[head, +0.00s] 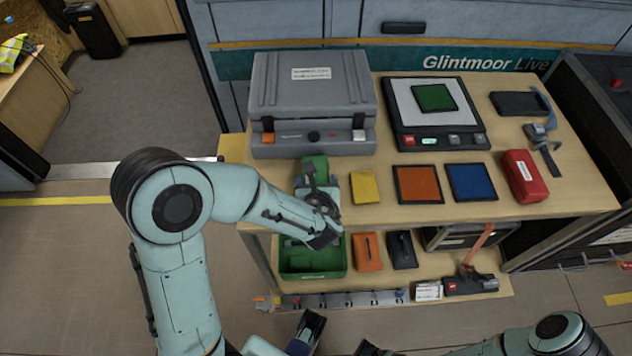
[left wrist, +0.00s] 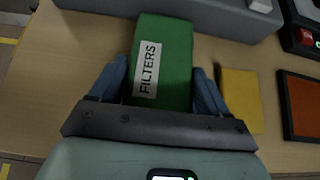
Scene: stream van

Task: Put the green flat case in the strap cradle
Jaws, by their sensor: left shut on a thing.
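A green flat case labelled FILTERS (left wrist: 165,60) is between the two blue fingers of my left gripper (left wrist: 162,85), which is shut on it. In the head view the case (head: 314,168) is over the worktop's front left, just before the grey hard case. My left gripper (head: 319,192) hides its near part; I cannot tell whether it touches the worktop. A black flat holder (head: 519,103) with a blue-grey strap and buckle (head: 541,133), which looks like the strap cradle, lies at the worktop's back right. My right arm (head: 552,335) shows at the bottom; its jaws are unclear.
A grey hard case (head: 312,95) and a black panel device (head: 434,138) bearing a green square stand behind. Yellow (head: 364,187), orange (head: 418,184) and blue (head: 471,182) flat pieces and a red case (head: 525,176) lie along the front. A green bin (head: 312,273) sits below.

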